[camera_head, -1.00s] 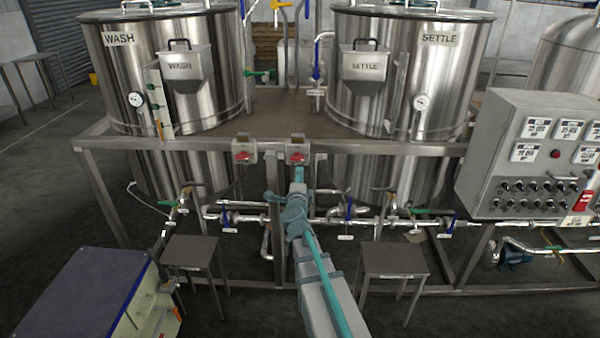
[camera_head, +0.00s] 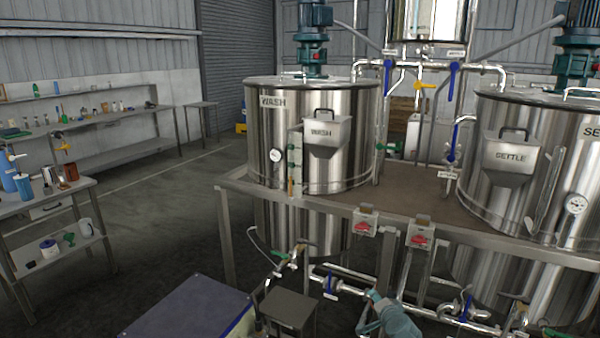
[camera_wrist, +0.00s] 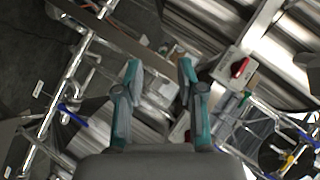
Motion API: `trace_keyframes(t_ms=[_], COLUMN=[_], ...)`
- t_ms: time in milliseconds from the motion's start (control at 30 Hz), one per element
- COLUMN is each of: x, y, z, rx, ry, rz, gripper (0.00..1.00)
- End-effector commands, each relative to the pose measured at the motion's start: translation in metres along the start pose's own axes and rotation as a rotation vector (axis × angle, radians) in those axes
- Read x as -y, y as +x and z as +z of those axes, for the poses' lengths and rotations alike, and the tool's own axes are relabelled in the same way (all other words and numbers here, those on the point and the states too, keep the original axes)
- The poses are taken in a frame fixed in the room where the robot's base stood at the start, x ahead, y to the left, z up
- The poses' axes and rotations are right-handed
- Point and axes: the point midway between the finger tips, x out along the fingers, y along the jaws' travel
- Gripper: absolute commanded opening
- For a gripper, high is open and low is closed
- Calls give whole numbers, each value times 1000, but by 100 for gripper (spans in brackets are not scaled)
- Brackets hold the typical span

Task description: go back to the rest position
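My gripper shows in the wrist view (camera_wrist: 159,72) with its two teal-tipped fingers apart and nothing between them. Beyond the fingers are blurred metal parts, a pipe run and a red switch on a grey box (camera_wrist: 237,70). In the head view only a teal part of my arm shows at the bottom, in front of the pipes; the fingertips cannot be made out there.
The WASH tank (camera_head: 345,115) and SETTLE tank (camera_head: 515,150) stand on a steel frame (camera_head: 330,203) with two red switches. Pipes with valves run below. A small stool (camera_head: 288,308) and a dark-topped box (camera_head: 190,312) stand in front. Open floor lies left, before a bench (camera_head: 45,205).

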Motion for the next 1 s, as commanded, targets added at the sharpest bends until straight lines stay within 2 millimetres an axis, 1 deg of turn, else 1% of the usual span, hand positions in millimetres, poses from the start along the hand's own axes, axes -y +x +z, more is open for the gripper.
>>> trace_keyframes(t_ms=[33,67,100,167,200,267,300,367,400,467,500,567,600,667,700,767,800,900,1000], x=[-23,-36,-54,-82,-101,-130,-149,-177,-196,-224,-242,-269,-286,-312,-328,-348,-361,-388,-408], y=[-2,-4,-7,-15,-22,-34,-44,-61,-74,-96,-112,-138,-156,-186,-205,-234,-253,-294,-323], z=[29,45,66,97,116,144,162,187,203,225,239,258,270,286,295,307,313,327,339], rx=[81,131,195,292,355,450,513,608,672,767,831,927,990,1086,1146,1231,1283,1387,1450], ry=[-57,-93,-137,-201,-240,-295,-330,-381,-412,-456,-486,-525,-552,-588,-610,-640,-657,-691,-713], rz=[49,79,118,176,215,274,313,371,411,471,512,573,615,678,718,777,813,890,935], gripper=[39,39,39,39,39,39,39,39,39,39,39,39,39,39,39,39,39,39,39])
